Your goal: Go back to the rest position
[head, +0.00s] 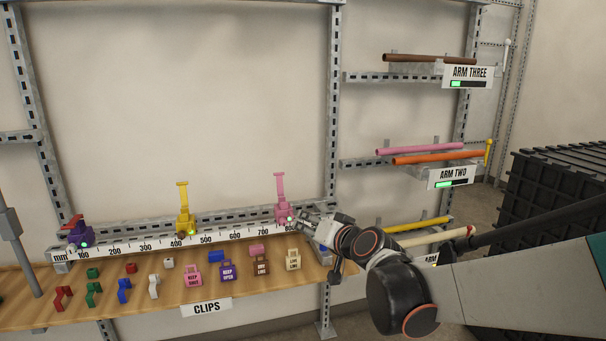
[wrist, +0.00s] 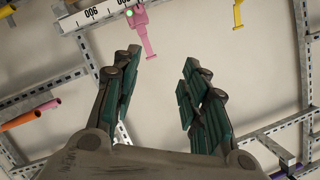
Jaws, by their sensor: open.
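My gripper (head: 308,226) is at the right end of the ruled rail (head: 150,243), close to the pink clamp (head: 282,207). In the wrist view my gripper (wrist: 158,85) has its two fingers wide apart with nothing between them. The pink clamp (wrist: 139,25) shows beyond the fingertips there, and I see no contact with it. The clamp stands upright in the head view with a green light. A yellow clamp (head: 184,212) and a purple clamp (head: 79,235) with a red handle stand further left on the rail.
A wooden shelf (head: 200,312) below the rail holds several coloured clips and tags, with a CLIPS label (head: 207,307). Pipes lie on rack arms at the right, including a pink pipe (head: 418,148) and a brown pipe (head: 430,59). A black crate (head: 556,195) stands far right.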

